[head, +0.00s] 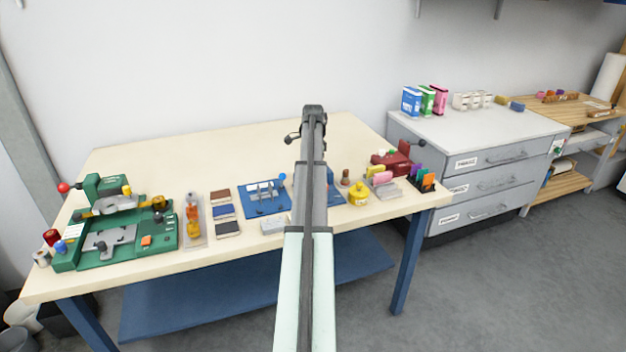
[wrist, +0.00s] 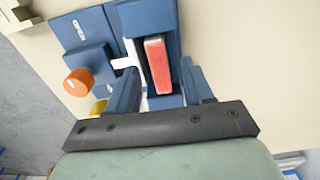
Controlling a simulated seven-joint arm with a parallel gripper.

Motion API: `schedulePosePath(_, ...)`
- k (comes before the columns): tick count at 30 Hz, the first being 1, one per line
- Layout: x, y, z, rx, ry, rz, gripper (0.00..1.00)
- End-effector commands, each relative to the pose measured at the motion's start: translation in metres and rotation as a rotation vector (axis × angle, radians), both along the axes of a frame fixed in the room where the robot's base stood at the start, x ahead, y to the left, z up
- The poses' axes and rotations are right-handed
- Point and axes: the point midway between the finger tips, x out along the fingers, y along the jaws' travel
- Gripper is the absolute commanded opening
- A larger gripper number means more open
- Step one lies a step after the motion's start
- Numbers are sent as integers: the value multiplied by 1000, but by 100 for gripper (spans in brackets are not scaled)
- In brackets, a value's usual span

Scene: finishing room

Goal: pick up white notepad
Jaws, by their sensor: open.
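I cannot be sure which thing is the white notepad. The likeliest is a flat, whitish block (head: 272,226) near the table's front edge, left of my arm, in the head view. A pale block (wrist: 21,14) at the upper left corner of the wrist view may be the same thing. My gripper (wrist: 158,68) is open in the wrist view, its two blue fingers apart. Between and beyond them is a red block (wrist: 158,62) in a blue holder (wrist: 148,14). I see no contact. In the head view my arm hides the gripper and the area around it.
A blue fixture (head: 262,199) stands left of my arm, a yellow pot (head: 358,194) right of it. Further left are coloured blocks (head: 224,211) and a green machine (head: 112,232). An orange knob (wrist: 78,82) shows in the wrist view. The table's back (head: 220,150) is clear.

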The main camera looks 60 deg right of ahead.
Motion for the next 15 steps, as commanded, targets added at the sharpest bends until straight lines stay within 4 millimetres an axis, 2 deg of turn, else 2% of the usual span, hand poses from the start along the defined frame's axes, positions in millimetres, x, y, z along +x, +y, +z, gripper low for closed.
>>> schedulePosePath(3, 0, 1, -11, 1, 1, 1, 51)
schedulePosePath(10, 0, 0, -11, 0, 0, 1, 50)
schedulePosePath(15, 0, 0, -11, 0, 0, 1, 34)
